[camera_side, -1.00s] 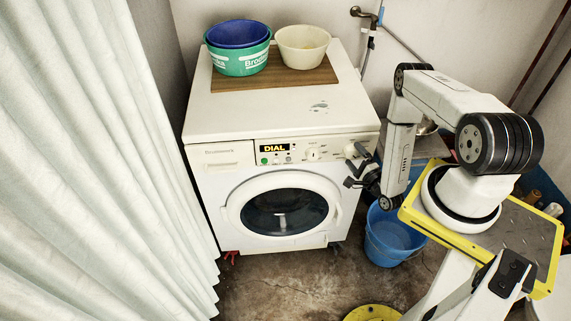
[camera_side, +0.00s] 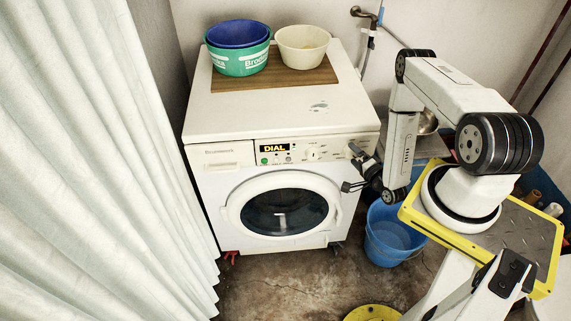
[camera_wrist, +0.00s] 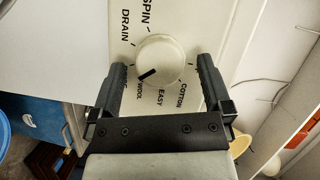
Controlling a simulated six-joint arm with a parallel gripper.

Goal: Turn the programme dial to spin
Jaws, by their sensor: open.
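The programme dial (camera_wrist: 160,57) is a round cream knob in the wrist view, with SPIN and DRAIN printed above it and WOOL, EASY and COTTON below. Its dark pointer mark aims down-left, toward the WOOL side and away from SPIN. In the side view, the dial (camera_side: 313,153) is a small knob on the white washing machine's (camera_side: 225,182) front panel. My gripper (camera_wrist: 160,64) is open, one dark finger on each side of the dial, with visible gaps to it. In the side view, my gripper (camera_side: 349,168) is right of the dial, near the machine's front. Finger depth is unclear.
A blue bucket (camera_side: 393,238) stands on the floor below my arm. A green basin (camera_side: 238,62) and a cream basin (camera_side: 303,46) sit on a board atop the machine. A white curtain (camera_side: 90,160) fills the left.

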